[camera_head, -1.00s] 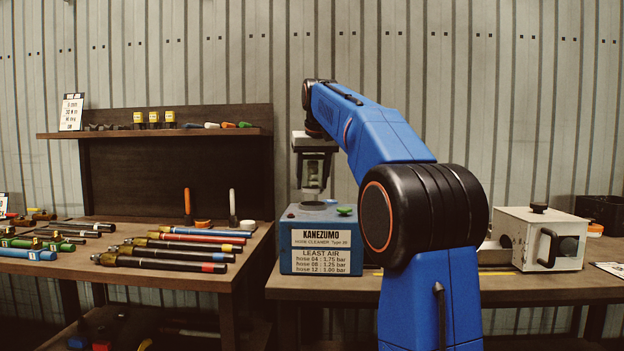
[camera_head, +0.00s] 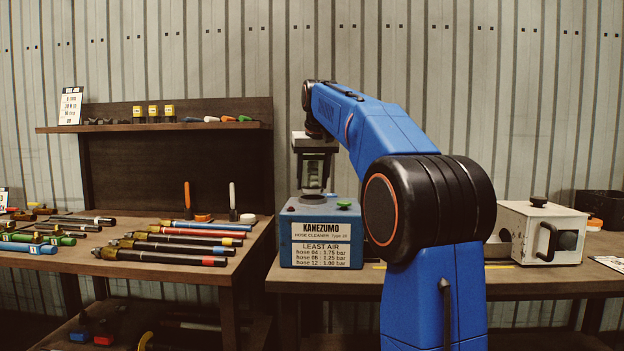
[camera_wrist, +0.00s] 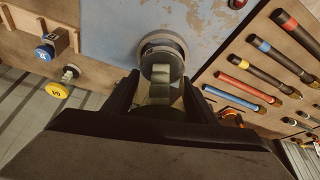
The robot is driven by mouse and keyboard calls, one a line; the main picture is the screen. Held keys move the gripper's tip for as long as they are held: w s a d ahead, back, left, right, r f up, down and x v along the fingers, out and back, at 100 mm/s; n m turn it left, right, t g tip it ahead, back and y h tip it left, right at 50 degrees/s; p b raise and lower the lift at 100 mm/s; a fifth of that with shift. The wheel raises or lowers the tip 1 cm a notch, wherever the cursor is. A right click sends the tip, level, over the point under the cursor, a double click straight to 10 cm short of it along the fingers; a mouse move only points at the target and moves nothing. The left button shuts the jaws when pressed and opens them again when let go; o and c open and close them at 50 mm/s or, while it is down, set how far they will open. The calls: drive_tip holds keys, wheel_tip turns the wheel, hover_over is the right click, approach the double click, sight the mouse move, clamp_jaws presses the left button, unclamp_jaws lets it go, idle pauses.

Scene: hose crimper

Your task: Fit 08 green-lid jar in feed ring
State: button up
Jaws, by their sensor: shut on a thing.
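My gripper (camera_head: 315,170) is above the blue hose cleaner box (camera_head: 295,245), pointing down. It is shut on a clear jar (camera_wrist: 161,76), whose dark green lid (camera_wrist: 158,112) lies between the fingers in the wrist view. The grey round feed ring (camera_wrist: 163,43) is on the box's top face. In the wrist view the jar's far end lines up with the ring and overlaps it. In the head view the jar's lower end is just over the ring; I cannot tell whether it is inside.
A small green knob (camera_head: 343,205) sits on the box top, right of the ring. Hoses (camera_head: 180,247) lie on the left bench. A white machine (camera_head: 540,232) stands to the right. In the wrist view, a blue disc (camera_wrist: 44,53) and a yellow disc (camera_wrist: 56,90) show at left.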

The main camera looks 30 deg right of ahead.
drive_tip(key=shift+f, duration=0.85)
drive_tip(key=o, duration=1.3)
drive_tip(key=shift+v, duration=8.65)
